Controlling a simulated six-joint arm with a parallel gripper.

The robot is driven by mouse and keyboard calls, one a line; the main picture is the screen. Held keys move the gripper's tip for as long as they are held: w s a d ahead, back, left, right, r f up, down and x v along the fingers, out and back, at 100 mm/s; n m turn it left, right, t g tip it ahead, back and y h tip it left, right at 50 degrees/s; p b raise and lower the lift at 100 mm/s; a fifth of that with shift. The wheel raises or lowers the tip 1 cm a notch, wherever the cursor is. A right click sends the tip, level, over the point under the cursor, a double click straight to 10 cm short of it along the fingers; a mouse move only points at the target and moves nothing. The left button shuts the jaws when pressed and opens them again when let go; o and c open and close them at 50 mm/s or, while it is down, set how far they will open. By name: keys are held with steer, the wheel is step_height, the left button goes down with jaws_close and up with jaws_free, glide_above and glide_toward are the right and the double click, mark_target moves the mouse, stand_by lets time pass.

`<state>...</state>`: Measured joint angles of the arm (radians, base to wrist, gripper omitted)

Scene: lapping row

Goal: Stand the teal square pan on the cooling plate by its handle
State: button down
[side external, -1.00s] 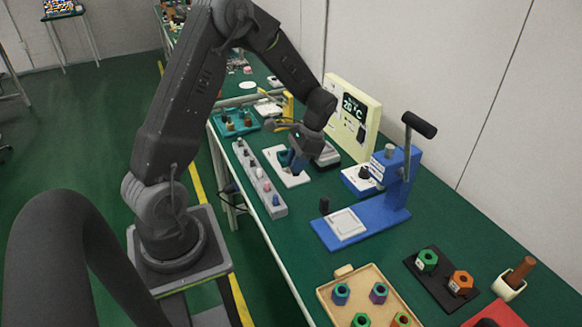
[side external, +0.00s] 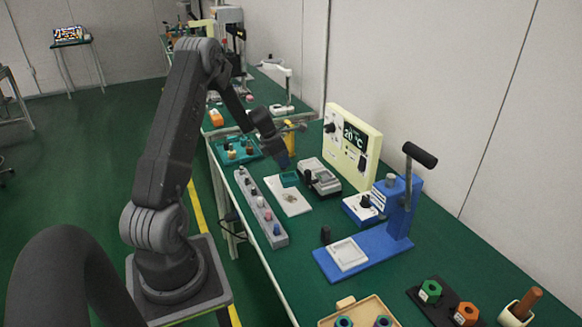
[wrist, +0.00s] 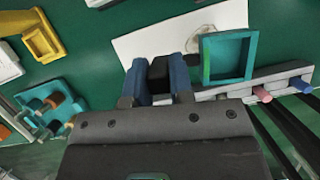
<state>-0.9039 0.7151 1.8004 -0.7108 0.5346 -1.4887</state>
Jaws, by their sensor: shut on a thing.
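The teal square pan (wrist: 205,68) is an open square frame with a dark green inside. In the side external view the pan (side external: 289,179) shows just below my gripper (side external: 284,160), over the far part of a flat white plate (side external: 292,207). In the wrist view the blue fingers of my gripper (wrist: 160,80) are shut on a black piece, which looks like the pan's handle (wrist: 160,70). The pan appears held above the white plate (wrist: 150,40). I cannot tell for sure which surface is the cooling plate.
A grey rail (side external: 280,241) with several pegs runs left of the plate. A grey device (side external: 320,175) stands close on the right. A cream 20 °C panel (side external: 372,140), a blue lever press (side external: 365,250) and a teal tray (side external: 245,158) stand around.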

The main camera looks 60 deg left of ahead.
steer(key=shift+n+y, duration=0.3)
steer(key=shift+n, duration=0.5)
steer(key=shift+s+a+f, duration=0.1)
steer(key=shift+a+f, duration=0.1)
steer(key=shift+f, duration=0.8)
steer(key=shift+w+a+f, duration=0.1)
steer(key=shift+a+f, duration=0.15)
steer(key=shift+f, duration=0.75)
steer(key=shift+s+a+f, duration=0.1)
steer(key=shift+a+f, duration=0.1)
steer(key=shift+f, duration=0.8)
steer(key=shift+f, duration=0.6)
steer(key=c, duration=0.9)
jaws_free()
